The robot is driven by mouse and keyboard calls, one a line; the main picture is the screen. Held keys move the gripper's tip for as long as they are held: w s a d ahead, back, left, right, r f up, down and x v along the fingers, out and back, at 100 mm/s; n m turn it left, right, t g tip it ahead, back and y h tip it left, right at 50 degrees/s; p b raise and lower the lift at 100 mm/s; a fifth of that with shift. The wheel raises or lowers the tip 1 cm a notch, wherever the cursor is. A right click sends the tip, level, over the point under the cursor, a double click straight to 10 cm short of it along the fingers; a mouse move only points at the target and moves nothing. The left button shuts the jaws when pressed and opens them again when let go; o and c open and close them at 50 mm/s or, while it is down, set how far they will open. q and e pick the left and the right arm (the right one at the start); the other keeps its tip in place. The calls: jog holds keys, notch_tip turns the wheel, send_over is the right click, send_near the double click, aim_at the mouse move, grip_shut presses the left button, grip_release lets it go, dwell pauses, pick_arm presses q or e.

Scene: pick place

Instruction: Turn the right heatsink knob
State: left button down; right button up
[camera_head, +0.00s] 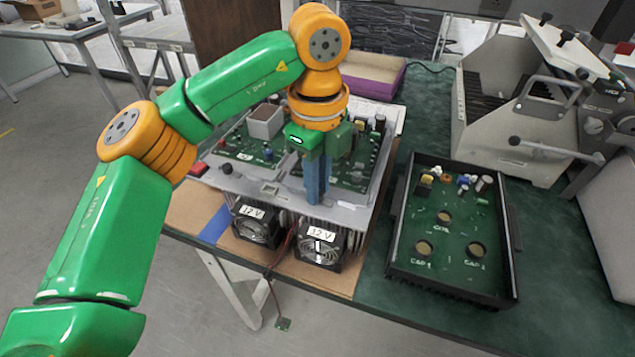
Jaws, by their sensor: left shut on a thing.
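My left gripper (317,182) points straight down at the front of the grey heatsink plate (347,217), right of its middle. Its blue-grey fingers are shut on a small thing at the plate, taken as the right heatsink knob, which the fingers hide. Two green circuit boards, one left (240,150) and one right (372,178), lie on the plate behind the gripper. My right gripper is not in view.
Two fans labelled 12 V, left (256,231) and right (322,252), stand under the plate's front edge. An open black tray (396,240) with a green board lies to the right. A grey machine (525,125) stands behind it. A purple box (385,86) lies at the back.

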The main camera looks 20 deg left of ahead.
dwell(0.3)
pick_arm(q)
jog(key=c, duration=0.8)
grip_release()
jog(key=shift+o, duration=0.2)
jog(key=shift+r, duration=0.1)
notch_tip(320, 180, up, 7)
jog(key=shift+p, duration=1.2)
